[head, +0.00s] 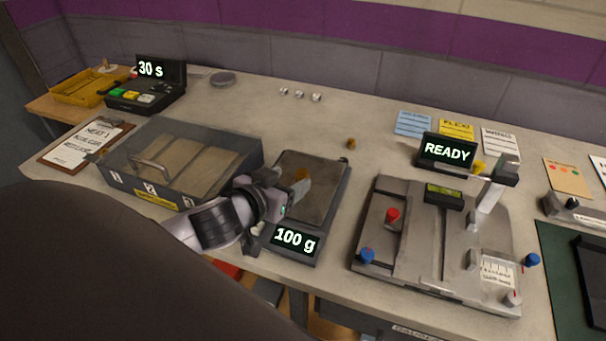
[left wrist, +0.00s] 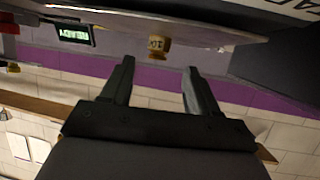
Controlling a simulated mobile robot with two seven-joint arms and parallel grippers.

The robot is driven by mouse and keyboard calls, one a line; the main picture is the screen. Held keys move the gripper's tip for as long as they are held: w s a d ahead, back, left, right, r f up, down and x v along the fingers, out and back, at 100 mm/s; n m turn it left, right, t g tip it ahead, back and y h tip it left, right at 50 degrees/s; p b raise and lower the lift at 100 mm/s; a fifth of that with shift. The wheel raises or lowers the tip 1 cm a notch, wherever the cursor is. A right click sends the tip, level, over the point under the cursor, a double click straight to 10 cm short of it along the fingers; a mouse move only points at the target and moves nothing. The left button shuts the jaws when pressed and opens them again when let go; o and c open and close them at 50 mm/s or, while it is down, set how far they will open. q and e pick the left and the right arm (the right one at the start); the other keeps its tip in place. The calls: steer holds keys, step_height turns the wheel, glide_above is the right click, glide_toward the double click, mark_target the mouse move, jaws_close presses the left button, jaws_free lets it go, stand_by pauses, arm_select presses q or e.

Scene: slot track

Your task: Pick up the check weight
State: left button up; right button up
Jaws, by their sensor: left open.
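The check weight (head: 301,173) is a small brass piece on the dark pan of the scale (head: 322,190), whose display reads 100 g. My left gripper (head: 290,186) is over the near left part of the pan, just short of the weight, and partly hides it. In the left wrist view, which is upside down, the weight (left wrist: 159,47) stands on the pan with a marking on its side. It is beyond and between the fingertips of the open left gripper (left wrist: 158,68), apart from both. My right gripper is in neither view.
A grey lidded box (head: 180,160) stands left of the scale. A grey device with knobs (head: 435,240) and a READY display (head: 447,151) stand to the right. A small brass piece (head: 351,143) is on the table behind the scale. The table behind is mostly clear.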

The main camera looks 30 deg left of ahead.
mark_target(298, 177)
arm_select(q)
steer(key=shift+x, duration=2.35)
steer(key=shift+d+f, duration=0.15)
